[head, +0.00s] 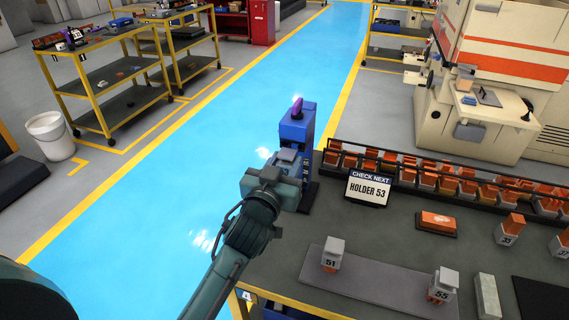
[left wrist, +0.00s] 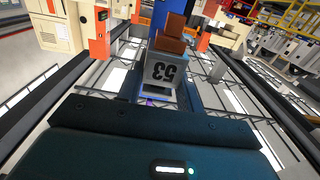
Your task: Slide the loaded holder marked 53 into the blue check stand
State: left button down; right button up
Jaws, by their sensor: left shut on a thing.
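The blue check stand (head: 299,125) stands upright at the table's left end, with a purple piece on top. My left gripper (head: 284,172) is at the near side of the stand, low in front of it. It is shut on the holder marked 53 (left wrist: 160,70), a grey block carrying a copper-brown electrode (left wrist: 171,36). In the left wrist view the number appears upside down, and blue surface shows behind the holder. In the head view the gripper mostly hides the holder, so I cannot tell whether it is seated in the stand. My right gripper is not in view.
A sign reading "CHECK NEXT HOLDER 53" (head: 368,188) stands right of the stand. Holders 51 (head: 331,262) and 55 (head: 440,292) stand on a grey mat (head: 385,283). An orange-topped block (head: 436,222) lies behind it. A black rack of orange-topped holders lines the back edge.

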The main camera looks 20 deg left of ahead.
pick_arm(q)
jog(key=shift+r+p, duration=0.2)
jog(key=shift+p, duration=0.25)
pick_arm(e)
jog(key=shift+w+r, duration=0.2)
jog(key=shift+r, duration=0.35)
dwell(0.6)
pick_arm(q)
jog(key=shift+w, duration=0.1)
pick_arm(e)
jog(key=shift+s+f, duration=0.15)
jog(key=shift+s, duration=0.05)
pick_arm(q)
jog(key=shift+w, duration=0.8)
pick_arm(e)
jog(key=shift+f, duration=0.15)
pick_arm(q)
jog(key=c, duration=1.1)
grip_release()
jog(key=shift+o, duration=1.3)
jog(key=shift+f, duration=0.3)
jog(key=shift+s, duration=0.2)
jog(key=s+b, duration=0.2)
jog(key=s, duration=1.1)
jog(key=shift+a+b, duration=0.15)
jog(key=shift+b, duration=0.2)
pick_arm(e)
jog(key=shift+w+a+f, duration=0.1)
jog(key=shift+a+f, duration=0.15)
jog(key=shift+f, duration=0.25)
